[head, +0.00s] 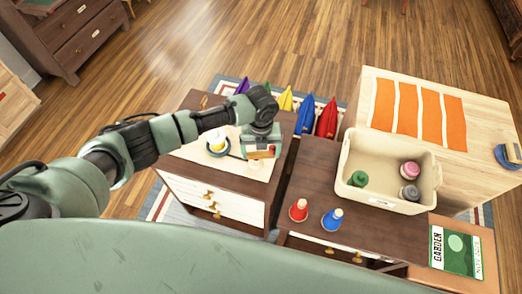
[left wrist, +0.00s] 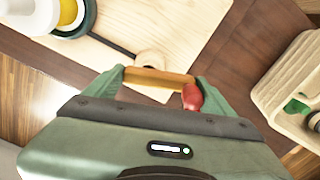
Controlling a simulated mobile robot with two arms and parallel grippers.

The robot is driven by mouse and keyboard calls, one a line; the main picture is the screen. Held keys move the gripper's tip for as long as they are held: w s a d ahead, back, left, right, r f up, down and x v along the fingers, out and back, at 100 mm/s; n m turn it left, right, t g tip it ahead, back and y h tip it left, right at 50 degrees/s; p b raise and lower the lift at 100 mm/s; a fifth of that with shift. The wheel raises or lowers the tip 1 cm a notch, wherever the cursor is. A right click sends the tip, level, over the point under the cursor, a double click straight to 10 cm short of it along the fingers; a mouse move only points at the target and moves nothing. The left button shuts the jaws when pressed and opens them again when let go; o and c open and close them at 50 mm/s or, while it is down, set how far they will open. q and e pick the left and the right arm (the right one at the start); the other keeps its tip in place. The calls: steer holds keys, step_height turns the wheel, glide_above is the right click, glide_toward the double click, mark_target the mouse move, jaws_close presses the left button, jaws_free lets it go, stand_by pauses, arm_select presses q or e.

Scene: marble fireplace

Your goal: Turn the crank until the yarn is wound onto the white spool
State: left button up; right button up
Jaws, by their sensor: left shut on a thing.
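My left gripper (head: 261,152) is over the board on the left cabinet. In the left wrist view its fingers (left wrist: 158,84) are closed on the crank (left wrist: 158,77), whose wooden bar spans between them. A dark rod runs from the holder to a pale round piece (left wrist: 150,62). My right gripper is out of view.
A cream bin (head: 345,160) with several spools stands on the dark cabinet (head: 310,175) to the right. A red cone (head: 298,211) and a blue cone (head: 332,220) stand in front of it. Colored pointed objects (head: 326,118) stand behind the cabinets.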

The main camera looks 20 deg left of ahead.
mark_target(261, 153)
arm_select(q)
steer(key=o, duration=1.2)
steer(key=shift+o, duration=0.2)
steer(key=shift+r, duration=0.15)
step_height(261, 153, up, 8)
steer(key=shift+f+b, duration=0.15)
steer(key=shift+b, duration=0.45)
